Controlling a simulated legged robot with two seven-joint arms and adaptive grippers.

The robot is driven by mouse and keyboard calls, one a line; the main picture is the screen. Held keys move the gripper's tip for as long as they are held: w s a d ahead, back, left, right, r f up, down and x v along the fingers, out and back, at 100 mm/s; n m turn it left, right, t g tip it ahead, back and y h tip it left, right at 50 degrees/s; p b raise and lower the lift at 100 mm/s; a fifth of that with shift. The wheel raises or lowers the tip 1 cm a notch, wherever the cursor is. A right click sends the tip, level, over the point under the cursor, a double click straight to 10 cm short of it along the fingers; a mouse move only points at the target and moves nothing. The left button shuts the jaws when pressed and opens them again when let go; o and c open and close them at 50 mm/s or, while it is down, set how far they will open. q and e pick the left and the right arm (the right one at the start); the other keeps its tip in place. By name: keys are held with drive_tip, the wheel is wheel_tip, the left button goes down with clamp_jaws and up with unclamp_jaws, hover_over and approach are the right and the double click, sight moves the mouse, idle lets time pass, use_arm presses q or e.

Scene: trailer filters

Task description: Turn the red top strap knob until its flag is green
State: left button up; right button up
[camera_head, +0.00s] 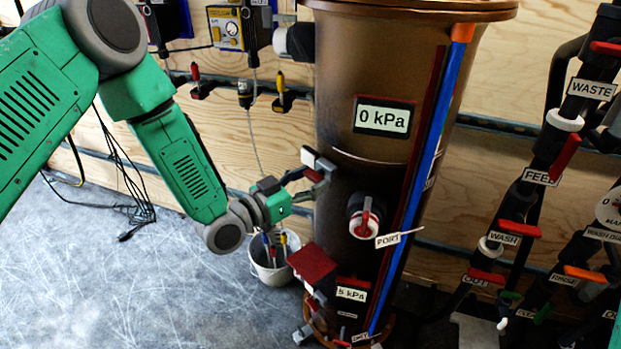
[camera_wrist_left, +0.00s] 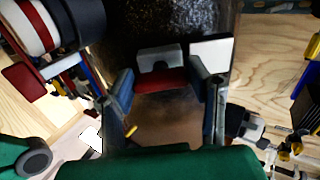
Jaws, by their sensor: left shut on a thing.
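The brown column (camera_head: 340,60) stands in the middle of the head view. The red top strap knob (camera_head: 315,175) sits on its left side at mid height, partly hidden by my gripper; it also shows in the left wrist view (camera_wrist_left: 164,82). A grey-white block lies behind it, with a white plate (camera_wrist_left: 211,54) beside it. No green flag face is visible there. My left gripper (camera_head: 307,181) has its fingers on both sides of the red knob and is shut on it. A tilted red square plate (camera_head: 312,263) shows lower down. My right gripper is out of view.
The column carries a 0 kPa display (camera_head: 384,117), a port valve (camera_head: 366,217) and a blue vertical strip (camera_head: 430,190). A white bucket (camera_head: 273,270) stands behind my left wrist. Labelled pipes and valves (camera_head: 520,230) crowd the right. The floor at left is mostly clear.

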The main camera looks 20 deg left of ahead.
use_arm(q)
drive_tip(key=shift+w+r, duration=0.2)
drive_tip(key=shift+r, duration=0.1)
drive_tip(key=o, duration=1.2)
drive_tip(key=shift+f, duration=0.1)
drive_tip(key=shift+c, duration=0.2)
drive_tip(key=shift+s, duration=0.1)
drive_tip(key=v, duration=1.2)
drive_tip(key=shift+f, duration=0.15)
